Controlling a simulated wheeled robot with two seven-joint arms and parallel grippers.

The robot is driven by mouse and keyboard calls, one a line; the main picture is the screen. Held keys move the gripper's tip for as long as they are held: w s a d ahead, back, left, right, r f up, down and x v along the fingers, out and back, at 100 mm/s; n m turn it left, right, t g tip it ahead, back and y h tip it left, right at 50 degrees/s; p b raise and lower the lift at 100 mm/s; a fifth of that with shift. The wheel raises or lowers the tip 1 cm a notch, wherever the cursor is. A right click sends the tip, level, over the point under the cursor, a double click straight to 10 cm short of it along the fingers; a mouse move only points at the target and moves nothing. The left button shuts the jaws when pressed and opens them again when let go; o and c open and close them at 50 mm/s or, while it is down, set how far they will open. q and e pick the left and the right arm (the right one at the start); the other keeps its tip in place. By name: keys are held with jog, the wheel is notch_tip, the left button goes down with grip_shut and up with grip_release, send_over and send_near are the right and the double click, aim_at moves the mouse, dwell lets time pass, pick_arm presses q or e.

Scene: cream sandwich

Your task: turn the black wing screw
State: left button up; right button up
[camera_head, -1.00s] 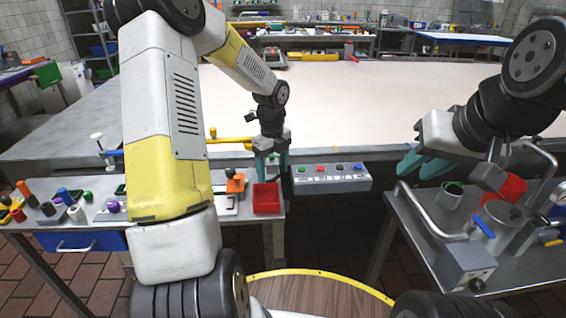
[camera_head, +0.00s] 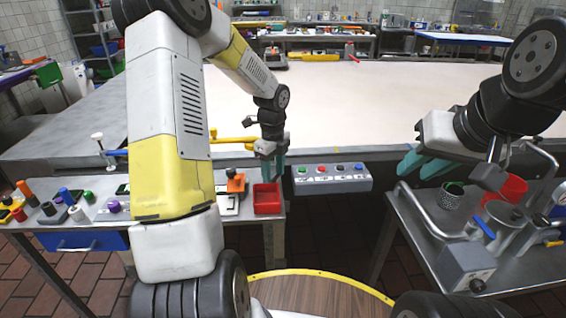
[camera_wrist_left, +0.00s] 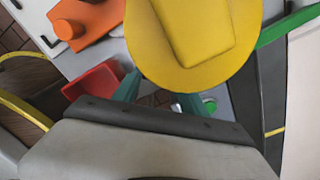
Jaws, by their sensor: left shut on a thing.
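My left gripper (camera_head: 272,173) points down at the near edge of the big table, beside a yellow clamp-like bar (camera_head: 232,140). In the left wrist view a large yellow part (camera_wrist_left: 195,35) fills the top middle and hides what lies between the fingers. The black wing screw itself cannot be made out in either view; from the finger position, it is what the left gripper holds. My right gripper (camera_head: 414,172) hangs at the right with its teal fingers apart and empty, above the right side table.
A red bin (camera_head: 267,198) and an orange block (camera_head: 236,182) stand just below the left gripper. A button box (camera_head: 332,179) hangs on the table edge. The right side table holds a red cup (camera_head: 513,187) and a mesh cup (camera_head: 450,196).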

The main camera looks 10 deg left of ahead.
pick_arm(q)
jog(key=shift+n, duration=1.1)
jog(key=o, duration=1.4)
jog(key=shift+c, duration=0.2)
